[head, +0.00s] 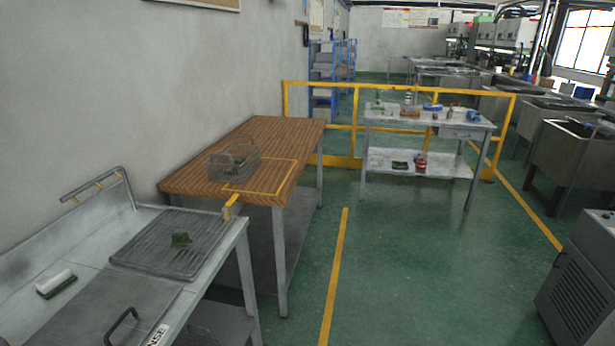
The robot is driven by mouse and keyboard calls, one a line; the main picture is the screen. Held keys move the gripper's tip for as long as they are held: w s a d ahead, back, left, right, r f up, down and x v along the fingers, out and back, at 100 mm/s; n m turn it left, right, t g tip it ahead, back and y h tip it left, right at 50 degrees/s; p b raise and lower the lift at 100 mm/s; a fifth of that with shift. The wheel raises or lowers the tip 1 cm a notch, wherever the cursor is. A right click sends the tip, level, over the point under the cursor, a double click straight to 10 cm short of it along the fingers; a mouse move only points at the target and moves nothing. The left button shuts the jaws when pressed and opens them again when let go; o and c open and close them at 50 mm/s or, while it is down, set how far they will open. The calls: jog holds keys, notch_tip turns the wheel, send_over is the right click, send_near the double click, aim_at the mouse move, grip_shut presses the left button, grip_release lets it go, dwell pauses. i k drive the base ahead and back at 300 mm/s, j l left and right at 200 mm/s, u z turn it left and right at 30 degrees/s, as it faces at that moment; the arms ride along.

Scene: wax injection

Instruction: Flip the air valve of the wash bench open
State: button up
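The grey metal wash bench (222,262) stands at the lower left. A yellow lever-like part (232,206) sticks up at its far right corner; it looks like the air valve, but its setting is too small to tell. A bent grey pipe (127,184) with small yellow nozzles rises at the bench's back edge. My gripper is not in this view.
A black-handled lid (125,300) and a white-and-dark block (56,284) are on the bench. A yellow railing (398,93) stands behind a grey worktable (385,121). Green floor (420,270) is clear right of the bench.

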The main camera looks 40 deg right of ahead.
aim_at(232, 201)
jog(key=i+l+z, duration=0.2)
jog(key=z, duration=0.2)
jog(key=i+l+u, duration=0.1)
jog(key=l, duration=0.25)
jog(key=i+l+u, duration=0.1)
jog(key=l, duration=0.25)
jog(key=i+l+u, duration=0.1)
jog(key=l, duration=0.25)
